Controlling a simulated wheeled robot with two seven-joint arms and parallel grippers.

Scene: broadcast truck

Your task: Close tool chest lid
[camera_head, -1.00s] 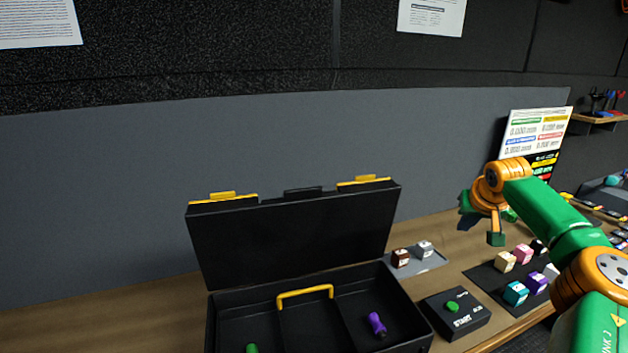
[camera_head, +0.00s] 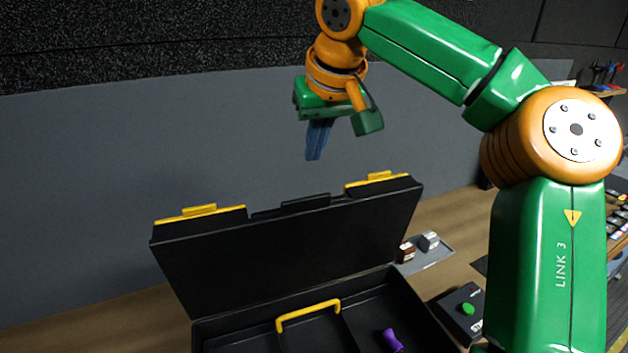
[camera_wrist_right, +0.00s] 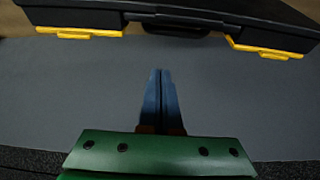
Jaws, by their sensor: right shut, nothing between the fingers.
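The black tool chest (camera_head: 437,325) stands on the bench with its lid (camera_head: 290,250) raised and leaning back. The lid has yellow latches (camera_head: 200,213) along its top edge. In the right wrist view the lid edge (camera_wrist_right: 190,12) and its yellow latches (camera_wrist_right: 78,33) show at the top. My right gripper (camera_head: 314,155) is above and behind the lid's top edge, pointing down, not touching it. Its blue fingers (camera_wrist_right: 162,75) are together and hold nothing. My left gripper is not in view.
Inside the chest are a yellow handle (camera_head: 308,313) and a purple object (camera_head: 391,340). To the right are a grey mat (camera_head: 432,258) with two small cubes and a black box with a green button (camera_head: 467,308). A grey wall panel (camera_head: 80,200) stands behind.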

